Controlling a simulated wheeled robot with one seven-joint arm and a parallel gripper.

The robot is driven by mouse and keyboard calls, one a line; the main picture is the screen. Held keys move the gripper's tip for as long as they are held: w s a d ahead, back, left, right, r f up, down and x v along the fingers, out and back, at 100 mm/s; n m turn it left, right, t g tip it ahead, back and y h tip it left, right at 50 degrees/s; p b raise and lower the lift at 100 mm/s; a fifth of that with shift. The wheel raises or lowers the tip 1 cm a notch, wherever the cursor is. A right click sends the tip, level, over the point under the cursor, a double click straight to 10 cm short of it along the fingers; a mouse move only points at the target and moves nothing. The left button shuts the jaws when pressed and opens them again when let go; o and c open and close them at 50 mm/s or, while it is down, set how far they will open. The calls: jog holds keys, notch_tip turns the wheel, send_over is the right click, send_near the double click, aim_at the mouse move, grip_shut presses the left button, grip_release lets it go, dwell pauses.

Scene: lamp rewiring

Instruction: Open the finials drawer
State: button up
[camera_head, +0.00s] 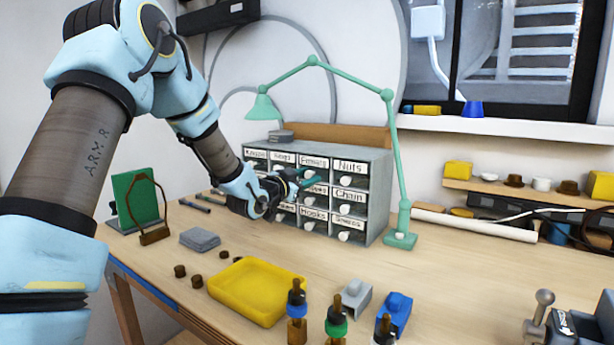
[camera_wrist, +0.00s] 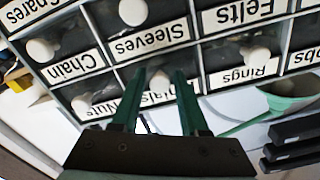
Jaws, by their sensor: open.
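The grey drawer cabinet (camera_head: 377,190) stands at the back of the workbench, with labelled drawers and round white knobs. The Finials drawer (camera_head: 313,162) is in its top row, left of Nuts, and looks shut. My gripper (camera_head: 308,178) is at the cabinet front, its green fingers open and pointing at this drawer. In the wrist view, the picture is upside down and the Finials knob (camera_wrist: 160,88) shows between the two fingers (camera_wrist: 158,76). I cannot tell whether the fingers touch it. The fingers partly hide the Finials label.
A green desk lamp (camera_head: 401,239) stands right of the cabinet. A green board (camera_head: 135,198) stands at left. Bench between cabinet and tray is mostly clear.

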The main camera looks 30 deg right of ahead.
grip_shut()
dwell(1.4)
